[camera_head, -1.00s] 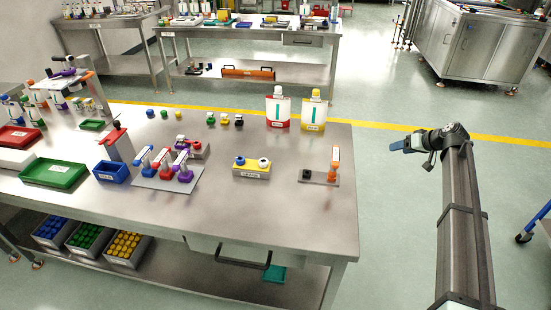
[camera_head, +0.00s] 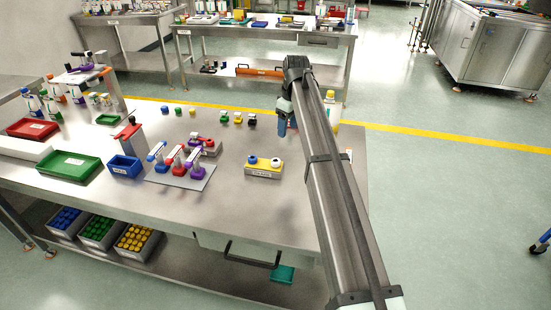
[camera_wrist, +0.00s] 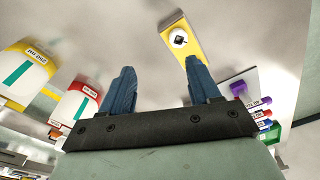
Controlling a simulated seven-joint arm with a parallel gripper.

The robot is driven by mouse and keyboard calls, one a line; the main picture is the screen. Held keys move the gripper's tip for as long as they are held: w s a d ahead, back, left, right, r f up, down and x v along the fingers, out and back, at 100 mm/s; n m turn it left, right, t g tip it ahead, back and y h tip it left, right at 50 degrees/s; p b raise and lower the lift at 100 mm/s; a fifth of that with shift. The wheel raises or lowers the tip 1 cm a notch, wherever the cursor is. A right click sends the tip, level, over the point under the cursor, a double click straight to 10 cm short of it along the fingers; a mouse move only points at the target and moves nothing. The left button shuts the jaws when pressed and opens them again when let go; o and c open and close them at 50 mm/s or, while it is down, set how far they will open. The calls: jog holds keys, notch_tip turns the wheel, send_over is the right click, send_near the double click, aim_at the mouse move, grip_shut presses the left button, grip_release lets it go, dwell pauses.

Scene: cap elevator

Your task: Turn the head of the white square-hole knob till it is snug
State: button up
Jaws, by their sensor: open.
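The white square-hole knob (camera_head: 275,162) sits on the right end of a yellow-topped block (camera_head: 262,172), with a blue knob (camera_head: 253,159) at the block's left. In the wrist view the white knob (camera_wrist: 179,38) shows a dark square hole, on the yellow block (camera_wrist: 187,49) above and between my fingertips. My gripper (camera_head: 285,125) has blue fingers and hangs over the table behind and to the right of the block, apart from it. In the wrist view my gripper (camera_wrist: 160,65) is open, with nothing between its fingers.
Toggle clamps with blue, red and purple handles stand on a grey plate (camera_head: 200,180) left of the block. A yellow pouch (camera_wrist: 26,73) and a red pouch (camera_wrist: 75,103) stand at the left in the wrist view. The table front (camera_head: 250,205) is clear.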

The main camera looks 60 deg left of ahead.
aim_at(276, 163)
jog(key=s+a, duration=0.1)
jog(key=s, duration=0.4)
jog(key=shift+n+t+h, duration=0.3)
jog(key=shift+n+h, duration=0.1)
jog(key=f, duration=1.3)
jog(key=shift+w, duration=0.3)
jog(key=c, duration=1)
